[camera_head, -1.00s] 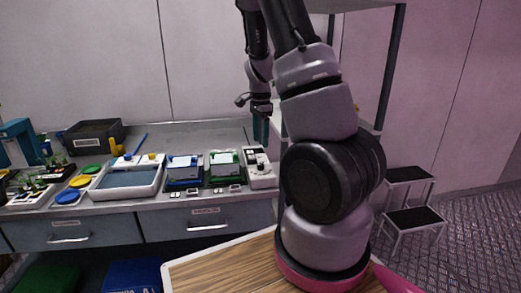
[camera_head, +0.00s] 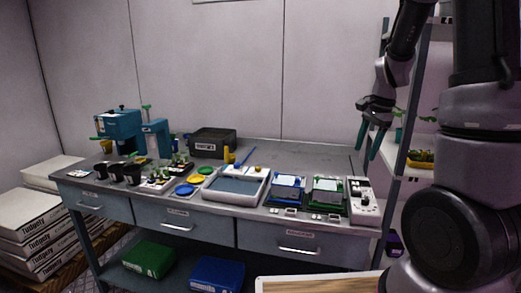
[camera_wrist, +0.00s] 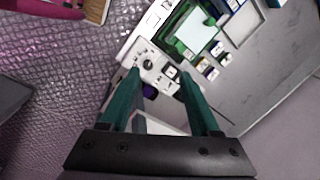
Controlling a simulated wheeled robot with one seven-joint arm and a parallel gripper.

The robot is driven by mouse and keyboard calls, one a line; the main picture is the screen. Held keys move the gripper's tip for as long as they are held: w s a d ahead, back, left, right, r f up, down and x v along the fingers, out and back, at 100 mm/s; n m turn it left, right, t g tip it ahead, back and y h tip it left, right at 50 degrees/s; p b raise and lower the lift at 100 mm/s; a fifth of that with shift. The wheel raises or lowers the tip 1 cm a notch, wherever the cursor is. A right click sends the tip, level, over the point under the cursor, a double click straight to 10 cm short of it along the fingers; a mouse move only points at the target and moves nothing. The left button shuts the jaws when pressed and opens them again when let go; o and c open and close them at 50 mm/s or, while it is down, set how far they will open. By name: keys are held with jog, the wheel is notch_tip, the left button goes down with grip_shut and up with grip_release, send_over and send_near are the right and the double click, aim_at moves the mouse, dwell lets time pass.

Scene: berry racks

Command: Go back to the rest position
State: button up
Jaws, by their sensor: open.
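My gripper (camera_head: 372,142) hangs at the upper right in the head view, above and behind the right end of the workbench. Its two teal fingers point down and stand apart with nothing between them. In the wrist view my gripper (camera_wrist: 158,100) also shows open and empty. Below it lies the white control box (camera_head: 362,203) with knobs, which also shows in the wrist view (camera_wrist: 148,62). No object is held.
The workbench (camera_head: 310,150) carries a white tray (camera_head: 205,193), blue and green devices, cups and a black bin (camera_head: 212,143). A shelf rack (camera_head: 420,172) with plants stands close on the right.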

jog(key=s+a+r+n+t, duration=0.2)
jog(key=s+a+r+n, duration=0.2)
jog(key=s+r, duration=0.5)
jog(key=s+a+r+n+t, duration=0.3)
jog(key=s+a+r+n, duration=0.2)
jog(key=s+r, duration=0.4)
jog(key=shift+n+t+y, duration=0.3)
jog(key=shift+n, duration=0.3)
jog(key=shift+c, duration=0.2)
dwell(0.9)
